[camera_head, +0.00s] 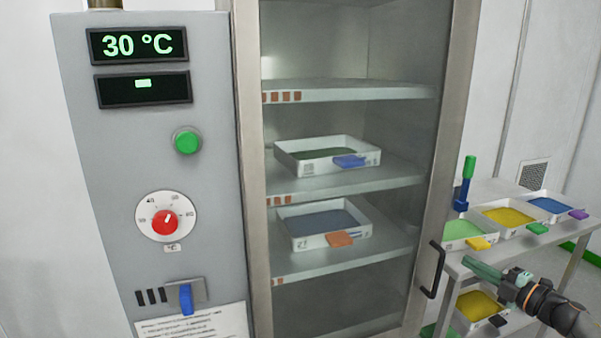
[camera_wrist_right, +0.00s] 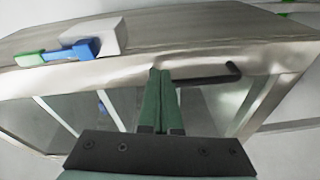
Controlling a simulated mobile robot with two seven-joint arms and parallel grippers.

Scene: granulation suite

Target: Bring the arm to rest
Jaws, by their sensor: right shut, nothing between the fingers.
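My right gripper (camera_head: 472,266) has green fingers and reaches in from the lower right in the head view. It is in front of the cart, just right of the black door handle (camera_head: 433,270). In the right wrist view its fingers (camera_wrist_right: 157,85) are pressed together with nothing between them. The handle (camera_wrist_right: 215,76) shows beyond the fingertips there, and I cannot tell the exact gap. My left gripper is not in view.
A steel-framed cabinet (camera_head: 450,130) holds two white trays on shelves, (camera_head: 322,168) and (camera_head: 315,242). Its control panel (camera_head: 85,160) reads 30 °C. A cart (camera_head: 560,250) with powder trays stands right. A blue-and-green lever-like part (camera_head: 465,180) is near the cabinet's right edge.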

